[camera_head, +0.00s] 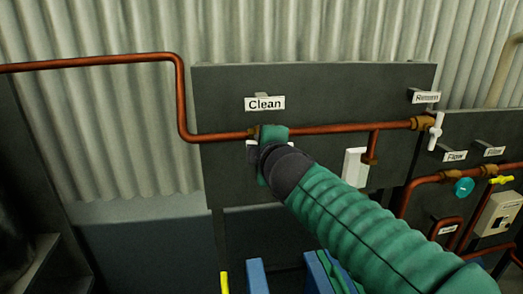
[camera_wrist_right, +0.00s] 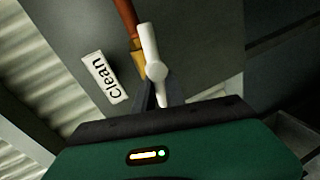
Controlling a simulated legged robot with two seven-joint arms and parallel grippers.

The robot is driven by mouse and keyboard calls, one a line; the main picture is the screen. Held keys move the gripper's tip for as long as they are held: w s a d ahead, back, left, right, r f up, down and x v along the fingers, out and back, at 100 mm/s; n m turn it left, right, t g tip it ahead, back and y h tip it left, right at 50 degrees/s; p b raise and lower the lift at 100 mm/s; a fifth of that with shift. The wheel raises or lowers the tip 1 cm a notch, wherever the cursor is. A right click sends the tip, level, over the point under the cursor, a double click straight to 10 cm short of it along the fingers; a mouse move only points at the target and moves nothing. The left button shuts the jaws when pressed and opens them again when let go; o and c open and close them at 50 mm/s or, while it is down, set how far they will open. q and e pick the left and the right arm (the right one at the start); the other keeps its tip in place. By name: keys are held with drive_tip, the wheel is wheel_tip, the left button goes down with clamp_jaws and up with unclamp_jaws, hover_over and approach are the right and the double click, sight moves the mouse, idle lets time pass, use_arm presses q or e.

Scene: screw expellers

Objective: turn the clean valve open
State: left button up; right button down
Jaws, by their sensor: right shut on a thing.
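The clean valve sits on the copper pipe under the "Clean" sign (camera_head: 264,103); the sign also shows in the right wrist view (camera_wrist_right: 105,77). Its white handle (camera_wrist_right: 152,62) runs roughly along the pipe in the wrist view. In the head view, my right gripper (camera_head: 272,140) covers most of the valve, with small white bits showing on both sides. In the wrist view, the fingers of my right gripper (camera_wrist_right: 163,97) are shut on the lower end of the handle. My left gripper is not in view.
The copper pipe (camera_head: 330,128) crosses the dark panel (camera_head: 225,95). At right are a "Remove" sign (camera_head: 426,97), a white-handled valve (camera_head: 436,131), a teal knob (camera_head: 463,187) and a yellow handle (camera_head: 502,180). Blue objects (camera_head: 257,275) stand below.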

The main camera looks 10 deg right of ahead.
drive_tip(key=shift+f+n+h+b, duration=0.25)
drive_tip(key=shift+n+h+b, duration=0.05)
drive_tip(key=shift+n, duration=0.2)
idle(0.3)
